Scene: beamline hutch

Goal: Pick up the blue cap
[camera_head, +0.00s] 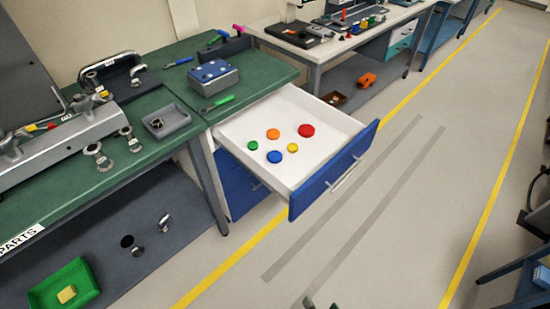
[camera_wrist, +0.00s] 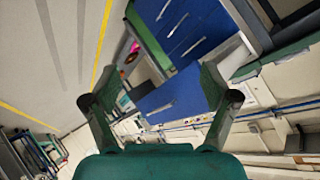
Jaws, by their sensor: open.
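The blue cap (camera_head: 274,157) is a small round disc lying flat on the white floor of an open drawer (camera_head: 321,183) in the head view. The wrist view is tilted and shows blue drawer fronts (camera_wrist: 190,32) beyond the fingers. I cannot make out the blue cap there.
The drawer, with a blue front, juts from a green-topped bench (camera_head: 262,72). A blue-grey box (camera_head: 212,77) and tools sit on the bench. A grey tray (camera_head: 167,122) stands left of the drawer. A green bin (camera_head: 65,284) is low at left.

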